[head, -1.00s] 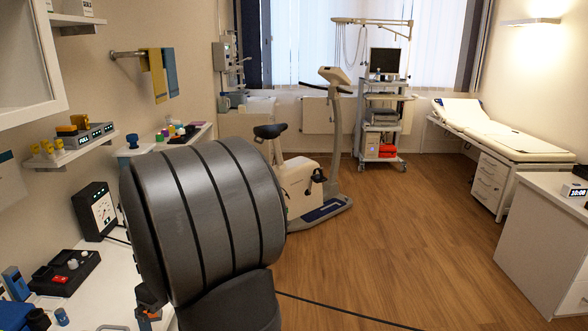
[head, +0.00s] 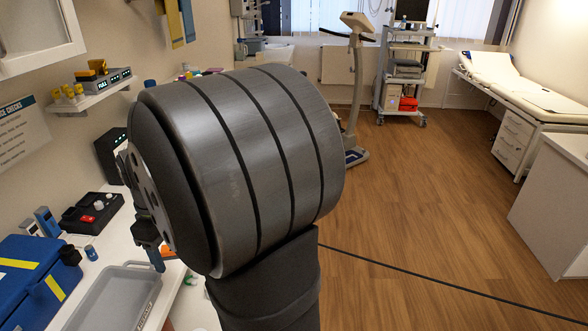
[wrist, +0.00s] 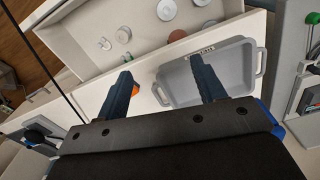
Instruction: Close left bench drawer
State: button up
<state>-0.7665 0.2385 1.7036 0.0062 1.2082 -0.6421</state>
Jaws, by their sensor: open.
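The open drawer (wrist: 88,62) is pale and shows in the upper part of the wrist view, with several small discs and round items inside. In the head view, only a small part of what looks like this drawer shows below my wrist. My gripper (wrist: 161,72) is open, its two dark fingers apart with nothing visible between them. It is over the bench side of the drawer in the wrist view; I cannot tell if it touches. In the head view my gripper (head: 155,254) is mostly hidden behind my own wrist link.
A grey tray (head: 88,317) lies on the white bench, beside a blue case (head: 28,262) and a black box (head: 88,212). The tray is close to one finger in the wrist view (wrist: 173,99). A cable crosses the wooden floor (head: 430,200), which has open room.

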jog(key=c, duration=0.4)
jog(key=w+d+f+m, duration=0.1)
jog(key=m, duration=0.1)
jog(key=w+d+f+m+g, duration=0.1)
jog(key=w+f+m, duration=0.1)
jog(key=shift+w+d+f+y, duration=0.2)
jog(key=shift+d+y, duration=0.1)
jog(key=shift+d, duration=0.1)
grip_shut()
jog(key=w+d+f+m+y, duration=0.3)
jog(key=w+d+f+m, duration=0.25)
jog(key=d+m, duration=0.4)
jog(key=w+d+f+m+t+y, duration=0.1)
jog(key=w+d+f+m+y, duration=0.25)
jog(key=d+f+m, duration=0.5)
jog(key=w+d+f+m+y, duration=0.2)
jog(key=w+d+f+m, duration=0.3)
jog(key=d+m, duration=0.55)
jog(key=a+f+m, duration=0.1)
jog(key=a+f, duration=0.5)
jog(key=a, duration=0.6)
jog(key=shift+s+f+m, duration=0.15)
jog(key=shift+f+m, duration=0.2)
